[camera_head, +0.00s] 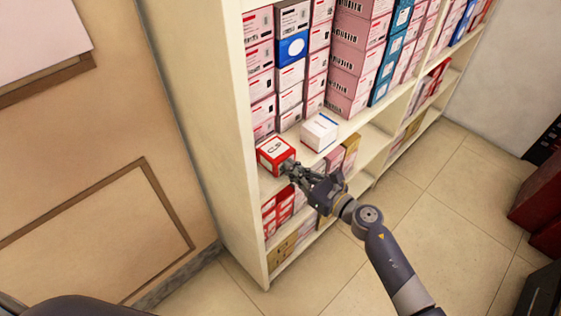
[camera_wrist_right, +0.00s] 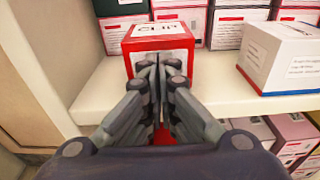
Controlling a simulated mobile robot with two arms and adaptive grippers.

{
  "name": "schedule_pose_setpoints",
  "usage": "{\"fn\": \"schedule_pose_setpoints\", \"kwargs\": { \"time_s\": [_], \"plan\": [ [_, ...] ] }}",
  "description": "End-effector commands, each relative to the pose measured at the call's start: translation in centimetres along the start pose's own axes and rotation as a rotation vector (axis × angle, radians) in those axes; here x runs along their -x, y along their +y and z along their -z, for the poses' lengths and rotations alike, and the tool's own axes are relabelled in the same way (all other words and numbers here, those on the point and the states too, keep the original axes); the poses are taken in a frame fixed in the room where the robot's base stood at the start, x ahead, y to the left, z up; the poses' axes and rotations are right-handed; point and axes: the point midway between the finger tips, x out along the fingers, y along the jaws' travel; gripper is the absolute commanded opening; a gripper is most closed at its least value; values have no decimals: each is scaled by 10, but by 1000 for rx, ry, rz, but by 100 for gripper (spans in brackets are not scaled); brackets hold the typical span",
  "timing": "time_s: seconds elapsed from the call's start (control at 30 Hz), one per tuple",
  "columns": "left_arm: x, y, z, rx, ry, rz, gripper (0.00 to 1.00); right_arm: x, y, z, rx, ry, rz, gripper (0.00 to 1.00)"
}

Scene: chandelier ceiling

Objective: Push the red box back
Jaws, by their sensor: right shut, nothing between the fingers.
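The red box (camera_head: 272,153) with a white label sits on a middle shelf, at the shelf's left end near the front edge. My right gripper (camera_head: 291,168) is shut and empty, with its fingertips at the front face of the red box. In the right wrist view the red box (camera_wrist_right: 159,40) stands straight ahead of the shut fingers (camera_wrist_right: 160,68), which cover the middle of its front. The fingertips look to be touching or very close to it; I cannot tell which. My left gripper is not in view.
A white box (camera_head: 319,131) stands to the right on the same shelf (camera_wrist_right: 105,85), with a gap between. Stacked pink, white and blue boxes (camera_head: 290,75) stand behind. The shelf unit's side panel (camera_head: 205,110) rises close on the left. More boxes fill the shelf below.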

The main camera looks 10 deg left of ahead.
Motion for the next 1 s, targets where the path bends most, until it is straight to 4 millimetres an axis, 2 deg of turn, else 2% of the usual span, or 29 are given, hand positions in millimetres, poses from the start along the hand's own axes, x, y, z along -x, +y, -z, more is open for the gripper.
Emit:
{"fn": "schedule_pose_setpoints", "kwargs": {
  "time_s": [0.5,0.73,1.0],
  "plan": [
    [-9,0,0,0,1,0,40,-24,0,-2,0,0,0,0],
    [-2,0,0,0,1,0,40,-21,0,-8,1,1,0,0],
    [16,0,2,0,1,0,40,-9,0,-27,0,1,-1,0]
  ]
}}
